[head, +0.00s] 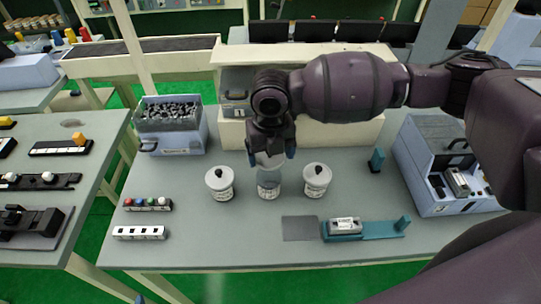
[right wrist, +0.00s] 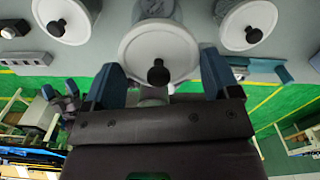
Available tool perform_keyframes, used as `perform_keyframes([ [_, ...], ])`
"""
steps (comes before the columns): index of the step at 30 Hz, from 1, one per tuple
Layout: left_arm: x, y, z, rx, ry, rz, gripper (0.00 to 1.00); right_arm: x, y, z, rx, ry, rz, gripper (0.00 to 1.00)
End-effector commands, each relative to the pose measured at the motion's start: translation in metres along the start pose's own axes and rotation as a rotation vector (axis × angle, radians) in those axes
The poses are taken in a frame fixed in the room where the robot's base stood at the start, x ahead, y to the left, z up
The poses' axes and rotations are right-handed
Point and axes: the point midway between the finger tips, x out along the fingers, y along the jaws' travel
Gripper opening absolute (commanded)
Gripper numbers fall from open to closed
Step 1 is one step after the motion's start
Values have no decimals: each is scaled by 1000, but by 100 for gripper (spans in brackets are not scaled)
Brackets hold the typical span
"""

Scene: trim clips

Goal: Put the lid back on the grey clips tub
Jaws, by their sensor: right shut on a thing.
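My right gripper (head: 271,152) is over the middle tub, pointing down. It is shut on a round white lid (head: 266,159), with a blue finger on each side. In the right wrist view the lid (right wrist: 150,45) with its black knob (right wrist: 158,75) lies between the fingertips (right wrist: 160,76). The grey clips tub (head: 268,186) stands upright directly below the lid, between two lidded tubs. The lid is at or just above its rim; I cannot tell whether they touch. My left gripper is not in view.
White lidded tubs stand close on the left (head: 220,186) and right (head: 316,183). A bin of dark clips (head: 172,143) is at the back left. A teal fixture (head: 372,230) and grey mat (head: 299,229) lie in front. A blue-grey case (head: 440,195) is at the right.

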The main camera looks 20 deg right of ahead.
Motion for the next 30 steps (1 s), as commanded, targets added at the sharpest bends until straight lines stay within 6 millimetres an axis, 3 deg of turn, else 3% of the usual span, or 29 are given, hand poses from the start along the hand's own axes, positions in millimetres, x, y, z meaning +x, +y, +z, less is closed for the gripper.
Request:
perform_keyframes([
  [9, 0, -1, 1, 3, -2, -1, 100, 0, 0, 3, -226, 0, 0, 60],
  [17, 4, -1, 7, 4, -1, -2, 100, 6, 0, 3, -243, -1, 0, 60],
  [30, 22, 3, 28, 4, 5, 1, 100, 36, 0, 3, -241, 0, 0, 60],
])
